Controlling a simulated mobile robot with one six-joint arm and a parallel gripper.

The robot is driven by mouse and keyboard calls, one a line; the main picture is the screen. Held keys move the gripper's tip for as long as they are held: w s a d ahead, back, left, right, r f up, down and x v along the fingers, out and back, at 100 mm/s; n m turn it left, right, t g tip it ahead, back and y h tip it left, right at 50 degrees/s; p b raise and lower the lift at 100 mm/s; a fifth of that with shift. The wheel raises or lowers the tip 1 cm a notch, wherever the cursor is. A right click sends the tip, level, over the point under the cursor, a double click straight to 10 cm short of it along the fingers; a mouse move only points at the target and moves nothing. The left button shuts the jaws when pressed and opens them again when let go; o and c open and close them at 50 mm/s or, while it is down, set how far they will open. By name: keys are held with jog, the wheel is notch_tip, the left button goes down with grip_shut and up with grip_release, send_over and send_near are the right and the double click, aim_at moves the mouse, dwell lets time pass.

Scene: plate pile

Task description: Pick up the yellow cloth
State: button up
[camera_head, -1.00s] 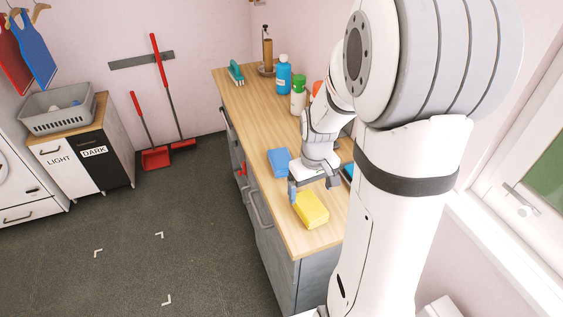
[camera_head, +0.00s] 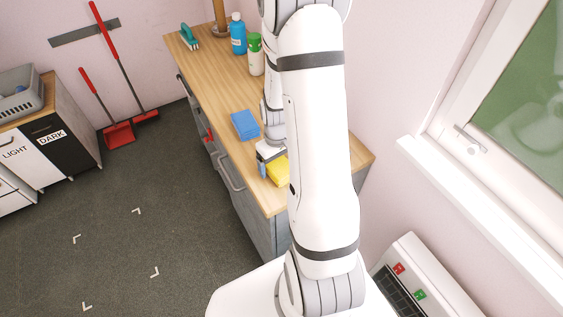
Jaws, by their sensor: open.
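The yellow cloth (camera_head: 276,172) lies folded on the wooden counter (camera_head: 196,74), near its front end. My arm hides its right part. My gripper (camera_head: 264,168) is at the far left side of the cloth, with one finger showing by the cloth's left edge. The other finger is hidden behind my arm. The gripper is open. I cannot tell whether it touches the cloth.
A blue cloth (camera_head: 245,125) lies just beyond the gripper. A blue bottle (camera_head: 238,36), a white bottle with a green cap (camera_head: 256,56) and a teal brush (camera_head: 189,38) stand farther back. A window sill (camera_head: 480,230) is at right.

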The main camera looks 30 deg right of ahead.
jog(key=shift+f, duration=0.25)
jog(key=c, duration=1.1)
